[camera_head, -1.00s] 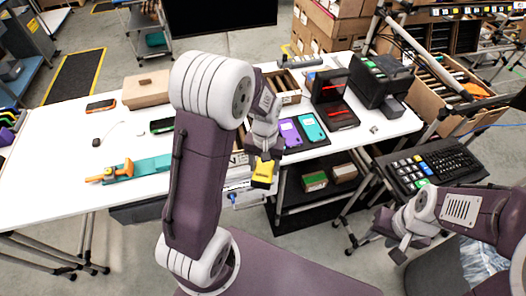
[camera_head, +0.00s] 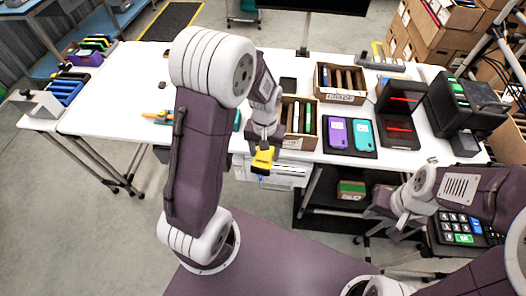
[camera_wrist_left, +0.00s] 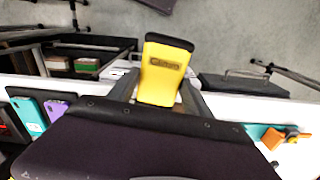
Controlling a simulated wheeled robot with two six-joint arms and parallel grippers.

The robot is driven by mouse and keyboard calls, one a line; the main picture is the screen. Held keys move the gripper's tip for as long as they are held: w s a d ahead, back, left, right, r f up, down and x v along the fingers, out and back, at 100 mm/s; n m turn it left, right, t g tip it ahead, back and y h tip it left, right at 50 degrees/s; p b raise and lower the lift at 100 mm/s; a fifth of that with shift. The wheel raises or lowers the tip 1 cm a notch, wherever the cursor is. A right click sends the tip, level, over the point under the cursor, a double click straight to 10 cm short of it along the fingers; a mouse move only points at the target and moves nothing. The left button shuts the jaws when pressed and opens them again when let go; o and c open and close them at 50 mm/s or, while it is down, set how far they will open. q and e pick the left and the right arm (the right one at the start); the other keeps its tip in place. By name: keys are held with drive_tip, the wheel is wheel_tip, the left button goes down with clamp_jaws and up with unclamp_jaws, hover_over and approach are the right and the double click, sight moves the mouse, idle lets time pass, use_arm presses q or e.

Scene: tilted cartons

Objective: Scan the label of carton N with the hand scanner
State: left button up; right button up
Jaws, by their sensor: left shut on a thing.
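A yellow-and-black tool (camera_head: 263,159), apparently the hand scanner, is in my left gripper (camera_head: 264,143), which is shut on it. It hangs in front of the table's front edge. In the left wrist view the tool (camera_wrist_left: 162,78) sits between the fingers, its dark end outward. Two brown open boxes with front labels stand on the table: one at the back (camera_head: 341,97), one nearer (camera_head: 294,143), just behind my left gripper. Their label letters are too small to read, so I cannot tell which is carton N. My right gripper (camera_head: 398,222) is at the lower right, its fingers unclear.
A tray with purple and teal phones (camera_head: 349,134), a black case with red lines (camera_head: 400,112) and a black printer (camera_head: 465,110) stand to the right. An orange tool on a teal mat is partly hidden by my left arm. The table's left part (camera_head: 120,95) is largely clear.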

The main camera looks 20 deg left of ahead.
use_arm(q)
drive_tip(key=s+d+f+n+p, duration=0.1)
drive_tip(key=s+d+f, duration=0.4)
drive_tip(key=s+d, duration=0.4)
drive_tip(key=w+a, duration=0.1)
drive_tip(key=w, duration=0.5)
drive_tip(key=shift+w+r, duration=0.2)
drive_tip(key=shift+w, duration=0.15)
drive_tip(key=shift+r, duration=0.1)
wheel_tip(320, 180, up, 5)
drive_tip(key=p, duration=0.5)
drive_tip(key=shift+s, duration=0.15)
